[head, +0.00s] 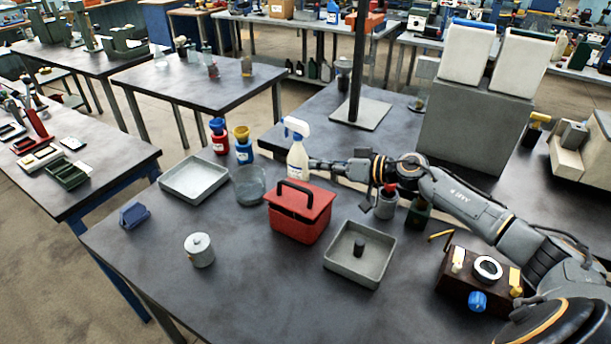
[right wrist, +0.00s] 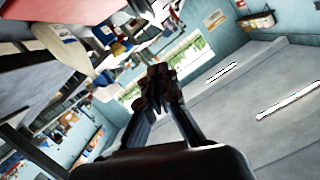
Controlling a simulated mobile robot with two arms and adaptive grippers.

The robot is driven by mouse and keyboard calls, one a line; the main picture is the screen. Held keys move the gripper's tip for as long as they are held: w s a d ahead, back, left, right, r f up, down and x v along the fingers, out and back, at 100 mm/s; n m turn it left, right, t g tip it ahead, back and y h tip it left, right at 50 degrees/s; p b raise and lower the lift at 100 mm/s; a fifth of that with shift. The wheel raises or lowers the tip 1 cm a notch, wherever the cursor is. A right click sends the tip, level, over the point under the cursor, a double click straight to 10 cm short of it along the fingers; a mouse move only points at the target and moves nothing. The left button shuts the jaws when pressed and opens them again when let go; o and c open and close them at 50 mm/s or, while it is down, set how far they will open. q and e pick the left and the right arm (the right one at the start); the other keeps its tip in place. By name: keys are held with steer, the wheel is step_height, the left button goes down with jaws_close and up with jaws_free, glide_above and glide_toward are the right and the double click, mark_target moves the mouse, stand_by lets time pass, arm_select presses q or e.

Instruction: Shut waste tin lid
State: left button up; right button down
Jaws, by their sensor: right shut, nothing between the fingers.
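A red box-shaped tin with a black handle (head: 300,222) stands in the middle of the near table. I cannot tell for sure which is the waste tin. My right gripper (head: 317,164) is behind the red tin, beside the white spray bottle (head: 298,158), apart from both tins. It is shut and empty; its fingers also show in the right wrist view (right wrist: 161,84). My left gripper is out of view.
An empty grey tray (head: 194,180) and a clear round bowl (head: 250,186) lie left of the spray bottle. A square tray (head: 360,270) holding a small dark piece stands right of the red tin. A dark brown block (head: 462,293) stands at the right.

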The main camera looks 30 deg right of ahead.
mark_target(305, 200)
steer(key=w+a+f, duration=0.2)
steer(key=f, duration=0.1)
steer(key=shift+a+p, duration=0.35)
steer(key=shift+a, duration=0.05)
steer(key=shift+s+a+f, duration=0.2)
steer(key=shift+f, duration=0.5)
